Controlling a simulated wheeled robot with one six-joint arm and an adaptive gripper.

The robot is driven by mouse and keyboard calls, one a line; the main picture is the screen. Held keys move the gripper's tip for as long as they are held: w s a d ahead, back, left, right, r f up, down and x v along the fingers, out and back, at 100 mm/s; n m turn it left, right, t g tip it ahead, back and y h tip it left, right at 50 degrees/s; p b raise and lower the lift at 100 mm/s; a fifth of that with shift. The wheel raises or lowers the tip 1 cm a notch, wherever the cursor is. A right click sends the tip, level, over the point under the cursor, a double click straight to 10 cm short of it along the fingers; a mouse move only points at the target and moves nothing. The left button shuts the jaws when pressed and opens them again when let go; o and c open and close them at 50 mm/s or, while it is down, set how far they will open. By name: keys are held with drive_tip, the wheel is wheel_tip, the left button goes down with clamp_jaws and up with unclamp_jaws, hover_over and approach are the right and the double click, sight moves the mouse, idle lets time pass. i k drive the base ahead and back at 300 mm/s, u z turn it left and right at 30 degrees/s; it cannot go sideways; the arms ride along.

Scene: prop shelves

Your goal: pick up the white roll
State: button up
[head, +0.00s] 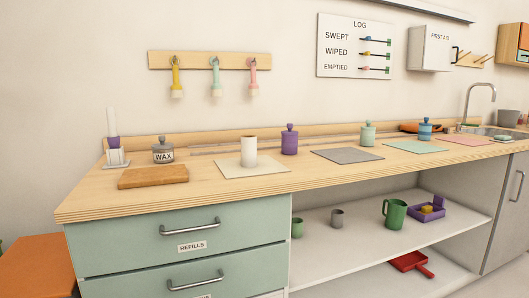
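The white roll (249,151) stands upright on a cream mat (252,170) on the wooden counter, left of the picture's middle. It is a plain pale cylinder with nothing on top of it. A purple lidded jar (290,140) stands behind it to the right, apart from it. My gripper is not in view in the head view.
On the counter (105,200), a wooden board (153,177), a WAX jar (163,151) and a white holder (116,158) stand left of the roll. A grey mat (347,155) lies bare to the right. Brushes (215,78) hang on the wall rail above.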

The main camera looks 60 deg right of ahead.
sight(249, 142)
drive_tip(key=z, duration=1.7)
